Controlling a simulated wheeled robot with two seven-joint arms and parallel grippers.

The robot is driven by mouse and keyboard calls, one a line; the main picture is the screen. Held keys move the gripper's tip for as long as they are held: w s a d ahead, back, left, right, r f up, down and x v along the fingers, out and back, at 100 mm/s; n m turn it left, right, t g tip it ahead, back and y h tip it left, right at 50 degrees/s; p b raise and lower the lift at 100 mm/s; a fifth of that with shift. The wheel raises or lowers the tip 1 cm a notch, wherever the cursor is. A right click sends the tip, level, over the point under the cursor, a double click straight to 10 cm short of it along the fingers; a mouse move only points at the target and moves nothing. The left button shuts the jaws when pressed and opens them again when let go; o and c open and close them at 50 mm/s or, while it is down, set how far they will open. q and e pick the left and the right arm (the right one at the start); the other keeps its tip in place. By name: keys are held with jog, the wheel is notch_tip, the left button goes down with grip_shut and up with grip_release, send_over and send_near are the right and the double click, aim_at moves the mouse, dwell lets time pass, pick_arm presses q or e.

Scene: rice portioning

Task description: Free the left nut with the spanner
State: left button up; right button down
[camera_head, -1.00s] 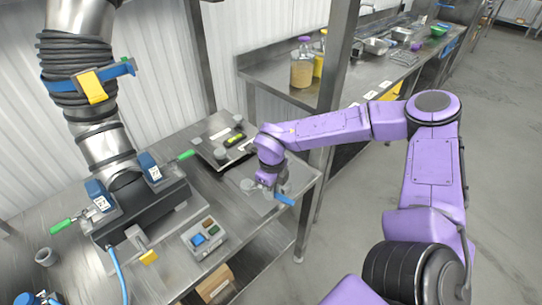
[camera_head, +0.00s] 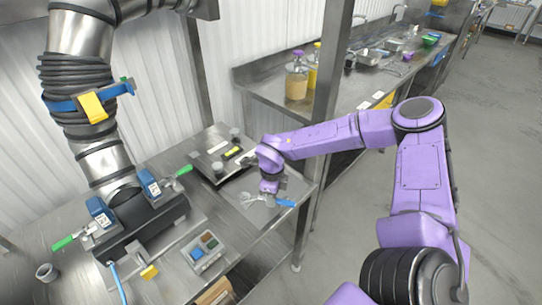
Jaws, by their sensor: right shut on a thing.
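My right gripper (camera_head: 268,190) is at the end of the purple arm, over the right end of the steel table. It is shut on the spanner, whose blue handle (camera_head: 285,203) sticks out to the right. A grey end (camera_head: 251,198) shows to the left of the gripper, close to the table top. The fingers are small and partly hidden by the wrist. A black block (camera_head: 145,222) sits under the ribbed steel pipe, with a blue labelled part (camera_head: 99,213) at its left and another (camera_head: 149,183) at its right. I cannot make out the left nut. My left gripper is not in view.
A control box (camera_head: 205,252) with coloured buttons stands in front of the block. A dark tray (camera_head: 222,160) with small items lies behind my gripper. A grey cup (camera_head: 46,272) stands far left. A steel post (camera_head: 322,130) rises right of the table.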

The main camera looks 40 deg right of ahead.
jog(key=shift+w+d+r+n+p, duration=0.15)
jog(key=shift+w+d+n+p, duration=0.15)
jog(key=shift+n+p, duration=0.1)
jog(key=shift+w+d+n, duration=0.2)
jog(key=shift+d+n, duration=0.1)
jog(key=shift+n, duration=0.2)
jog(key=shift+s+a+f+m, duration=0.2)
jog(key=shift+s+a+m, duration=0.2)
jog(key=shift+m, duration=0.3)
jog(key=shift+s+a+m+b, duration=0.25)
jog(key=shift+a+m, duration=0.25)
jog(key=shift+m, duration=0.15)
jog(key=shift+s+a+m+b, duration=0.1)
jog(key=shift+s+a+m, duration=0.15)
jog(key=shift+a+m, duration=0.3)
jog(key=shift+d, duration=0.1)
jog(key=shift+r+p, duration=1.15)
jog(key=shift+r, duration=0.05)
